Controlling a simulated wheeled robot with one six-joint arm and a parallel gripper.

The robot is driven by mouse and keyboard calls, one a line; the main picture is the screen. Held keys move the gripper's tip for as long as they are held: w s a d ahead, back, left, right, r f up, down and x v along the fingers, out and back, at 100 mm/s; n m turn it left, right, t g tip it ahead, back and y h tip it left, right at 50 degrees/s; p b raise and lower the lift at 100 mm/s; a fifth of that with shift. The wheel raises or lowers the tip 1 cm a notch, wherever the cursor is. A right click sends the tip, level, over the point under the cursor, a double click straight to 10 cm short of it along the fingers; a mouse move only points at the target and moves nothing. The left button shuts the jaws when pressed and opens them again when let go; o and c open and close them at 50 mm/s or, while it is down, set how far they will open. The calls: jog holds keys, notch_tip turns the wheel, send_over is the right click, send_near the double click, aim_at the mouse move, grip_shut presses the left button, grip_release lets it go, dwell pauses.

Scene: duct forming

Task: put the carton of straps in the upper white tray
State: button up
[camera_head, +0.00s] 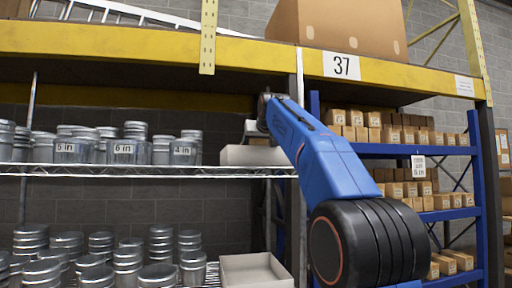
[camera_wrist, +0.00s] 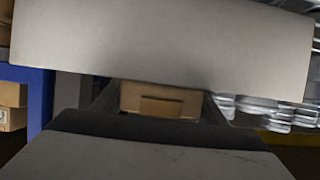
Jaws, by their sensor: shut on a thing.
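The upper white tray (camera_head: 235,156) stands on the upper wire shelf, right of the cans and partly behind my blue arm. A broad pale surface, probably this tray's wall (camera_wrist: 160,48), fills the top of the wrist view. My gripper (camera_wrist: 160,112) is shut on a small brown carton (camera_wrist: 160,98), seen between its dark fingers just below that pale surface. I cannot tell whether the carton touches the tray. In the head view my arm hides most of the gripper, and the carton cannot be made out.
A lower white tray (camera_head: 255,271) stands on the lower shelf. Silver cans (camera_head: 123,150) stand left of the upper tray. A yellow beam (camera_head: 130,42) with a large cardboard box (camera_head: 335,25) on it runs overhead. A blue rack (camera_head: 425,149) of small cartons is at right.

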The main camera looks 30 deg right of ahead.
jog(key=o, duration=1.4)
jog(key=shift+o, duration=0.2)
jog(key=shift+s, duration=0.1)
jog(key=v, duration=1.7)
jog(key=shift+s, duration=0.1)
jog(key=s+a+f+n+g+y, duration=0.1)
jog(key=s+a+f, duration=0.3)
jog(key=f, duration=0.7)
jog(key=s+a+f+g+y, duration=0.1)
jog(key=s+a+f+g, duration=0.2)
jog(key=f, duration=0.8)
jog(key=s+a+f+n+y, duration=0.1)
jog(key=s+a+f, duration=0.35)
jog(key=f, duration=0.65)
jog(key=s+a+f+g, duration=0.1)
jog(key=s+f, duration=0.5)
jog(key=f, duration=0.5)
jog(key=s+a+f+g, duration=0.1)
jog(key=s+a+f, duration=0.1)
jog(key=s+f, duration=0.5)
jog(key=s+a+f+n+g, duration=0.1)
jog(key=s+f, duration=0.5)
jog(key=f, duration=0.9)
jog(key=shift+s+a+f+g+y, duration=0.25)
jog(key=shift+g+y, duration=0.15)
jog(key=shift+g, duration=0.2)
